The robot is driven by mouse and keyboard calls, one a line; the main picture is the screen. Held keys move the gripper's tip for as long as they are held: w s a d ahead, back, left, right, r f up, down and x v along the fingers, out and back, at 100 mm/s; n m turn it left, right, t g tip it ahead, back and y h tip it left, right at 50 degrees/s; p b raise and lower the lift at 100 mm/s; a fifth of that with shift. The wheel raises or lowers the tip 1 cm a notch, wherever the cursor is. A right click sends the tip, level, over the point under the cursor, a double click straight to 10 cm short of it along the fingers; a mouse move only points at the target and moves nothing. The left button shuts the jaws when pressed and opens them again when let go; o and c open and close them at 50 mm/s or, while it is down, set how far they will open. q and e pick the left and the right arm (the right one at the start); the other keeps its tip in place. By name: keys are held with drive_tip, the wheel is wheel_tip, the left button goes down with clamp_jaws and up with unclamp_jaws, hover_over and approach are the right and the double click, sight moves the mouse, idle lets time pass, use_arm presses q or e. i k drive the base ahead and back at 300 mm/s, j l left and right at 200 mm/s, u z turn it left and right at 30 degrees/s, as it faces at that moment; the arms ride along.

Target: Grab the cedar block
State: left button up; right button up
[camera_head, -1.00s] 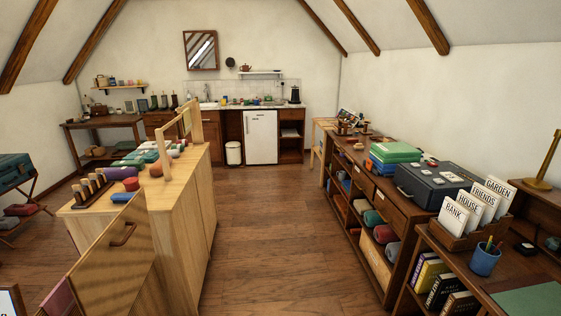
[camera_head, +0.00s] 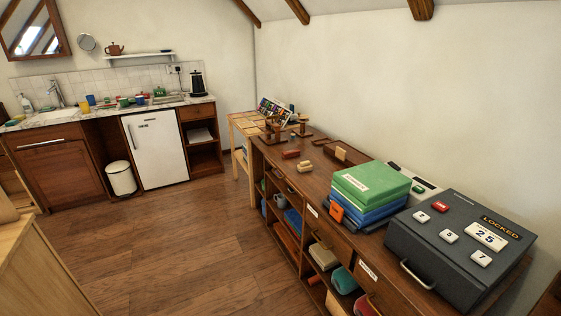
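Several small blocks lie on top of the long brown sideboard (camera_head: 318,185). One is a reddish block (camera_head: 290,154), one is a tan block (camera_head: 304,166), and one is a dark brown piece (camera_head: 350,154) farther right, near the wall. They are too small for me to tell which, if any, is the cedar block. Neither of my grippers is in view.
Green and blue boxes (camera_head: 370,182) and a dark case marked LOCKED (camera_head: 455,250) stand on the sideboard's near part. A white fridge (camera_head: 156,148) and a bin (camera_head: 121,178) stand at the back left. The wooden floor (camera_head: 190,250) between is clear.

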sight(296, 152)
drive_tip(key=i+z, duration=0.1)
drive_tip(key=z, duration=0.3)
drive_tip(key=i+j+z, duration=0.1)
drive_tip(key=z, duration=0.3)
drive_tip(key=i+j+z, duration=0.1)
drive_tip(key=z, duration=0.3)
drive_tip(key=i+j+z, duration=0.1)
drive_tip(key=j+z, duration=0.4)
drive_tip(key=j, duration=0.25)
drive_tip(key=j+z, duration=0.5)
drive_tip(key=j, duration=0.3)
drive_tip(key=k+j+z, duration=0.15)
drive_tip(key=j+z, duration=0.3)
drive_tip(key=j, duration=0.3)
